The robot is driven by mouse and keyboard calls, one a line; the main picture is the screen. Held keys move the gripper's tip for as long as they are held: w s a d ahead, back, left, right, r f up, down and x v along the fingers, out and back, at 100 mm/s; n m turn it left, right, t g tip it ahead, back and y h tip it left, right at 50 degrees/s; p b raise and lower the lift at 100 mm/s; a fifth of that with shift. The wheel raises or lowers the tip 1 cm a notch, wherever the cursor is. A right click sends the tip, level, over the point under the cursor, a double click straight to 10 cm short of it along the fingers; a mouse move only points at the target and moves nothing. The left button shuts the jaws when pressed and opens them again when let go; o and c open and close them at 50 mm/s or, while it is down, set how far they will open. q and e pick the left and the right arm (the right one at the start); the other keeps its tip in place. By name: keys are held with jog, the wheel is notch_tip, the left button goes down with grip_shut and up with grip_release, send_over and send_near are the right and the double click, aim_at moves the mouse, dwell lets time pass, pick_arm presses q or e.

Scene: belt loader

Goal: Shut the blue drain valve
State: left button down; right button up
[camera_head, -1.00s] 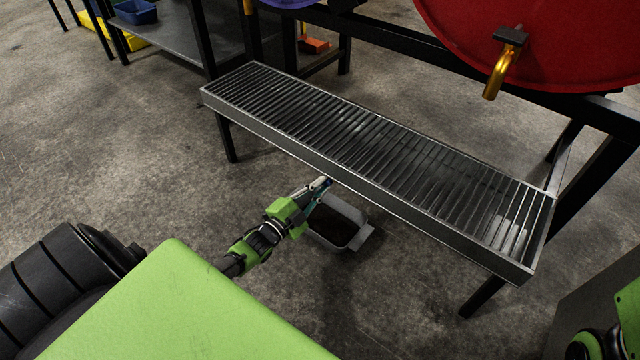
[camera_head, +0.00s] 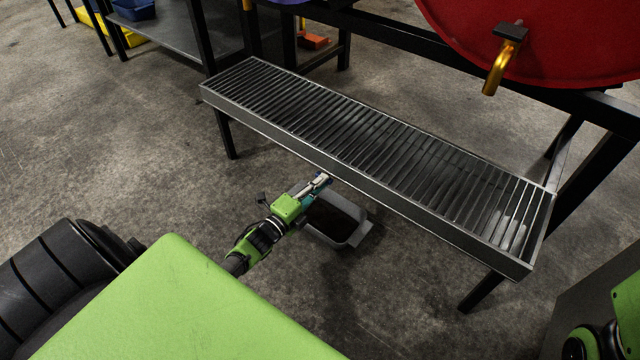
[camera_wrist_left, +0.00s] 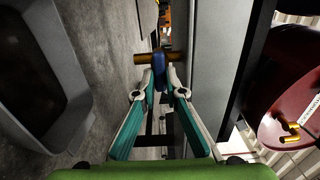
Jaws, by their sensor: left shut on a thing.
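The blue drain valve handle (camera_wrist_left: 158,64) shows in the left wrist view, on a brass pipe (camera_wrist_left: 143,58) beside the grey side of the grated tray. My left gripper (camera_wrist_left: 158,75) has its two teal and white fingers shut on the blue handle, one on each side. In the head view my left gripper (camera_head: 322,180) is at the front lower edge of the grated tray (camera_head: 365,185). Only a speck of blue shows there; the pipe is hidden under the edge. My right gripper is not in view.
A grey bin (camera_head: 340,232) with dark contents stands on the floor just below my left gripper, and also shows at left in the left wrist view (camera_wrist_left: 75,120). A red drum (camera_head: 560,45) with a brass spout (camera_head: 496,72) is above the tray's right end. Black frame legs stand around.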

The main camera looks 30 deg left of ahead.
pick_arm(q)
jog(key=shift+d+f, duration=0.1)
dwell(0.3)
jog(key=c, duration=2.1)
grip_release()
jog(key=s, duration=0.8)
jog(key=s+a, duration=0.1)
jog(key=s, duration=0.3)
